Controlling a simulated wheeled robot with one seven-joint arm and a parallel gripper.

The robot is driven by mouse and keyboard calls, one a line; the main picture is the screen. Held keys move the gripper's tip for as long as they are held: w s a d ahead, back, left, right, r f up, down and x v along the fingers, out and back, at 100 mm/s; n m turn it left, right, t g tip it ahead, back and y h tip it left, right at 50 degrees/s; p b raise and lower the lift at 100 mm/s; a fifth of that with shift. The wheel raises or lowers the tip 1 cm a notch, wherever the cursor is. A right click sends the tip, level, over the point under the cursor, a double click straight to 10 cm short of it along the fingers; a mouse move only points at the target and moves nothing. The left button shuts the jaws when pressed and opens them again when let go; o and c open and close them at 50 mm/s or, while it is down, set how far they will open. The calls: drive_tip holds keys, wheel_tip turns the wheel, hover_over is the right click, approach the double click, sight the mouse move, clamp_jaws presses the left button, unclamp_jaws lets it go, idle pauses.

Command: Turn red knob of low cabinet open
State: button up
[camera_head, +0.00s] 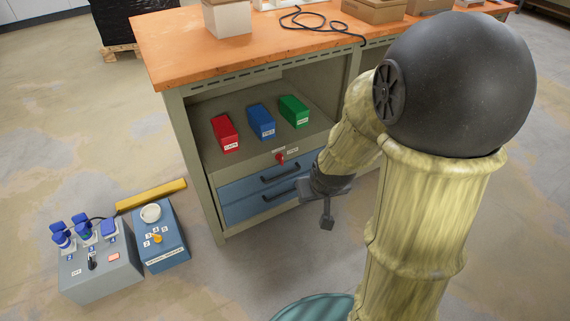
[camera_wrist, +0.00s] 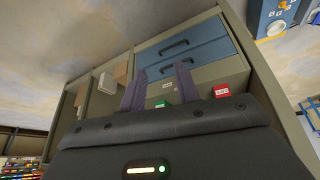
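The low cabinet (camera_head: 213,197) has an open shelf above two blue drawers (camera_head: 270,183). A small red knob (camera_head: 280,158) sits on the grey strip above the upper drawer, between small white labels. My gripper (camera_head: 322,208) is to the right of and lower than the knob in the head view, apart from it. In the wrist view my gripper (camera_wrist: 162,86) has its two dark fingers spread with nothing between them. The drawers (camera_wrist: 183,48) show beyond the fingers there. I cannot make out the knob in the wrist view.
Red (camera_head: 225,132), blue (camera_head: 261,121) and green (camera_head: 293,111) boxes stand on the shelf. The orange worktop (camera_head: 190,50) carries cardboard boxes and a black cable (camera_head: 315,25). A grey socket box (camera_head: 100,272) and a blue box (camera_head: 165,245) sit on the floor at left.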

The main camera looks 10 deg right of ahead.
sight(281, 159)
drive_tip(key=w+d+f+n+t+y+b, duration=0.1)
drive_tip(key=w+d+f+t+b, duration=0.15)
drive_tip(key=w+f, duration=0.45)
drive_tip(key=w+d+f+n+t+b, duration=0.15)
drive_tip(key=w+f+t, duration=0.25)
drive_tip(key=w, duration=0.4)
wheel_tip(281, 159, down, 10)
drive_tip(key=w+t+y+b, duration=0.1)
drive_tip(key=t+y+b, duration=0.3)
drive_tip(key=t+y, duration=0.1)
drive_tip(key=shift+n+t, duration=0.45)
drive_tip(key=shift+w+a+r+b, duration=0.1)
drive_tip(key=shift+w+a+b, duration=0.1)
drive_tip(key=shift+b, duration=0.1)
drive_tip(key=b+x, duration=0.6)
drive_tip(key=x, duration=1.1)
drive_tip(key=shift+w, duration=0.1)
clamp_jaws()
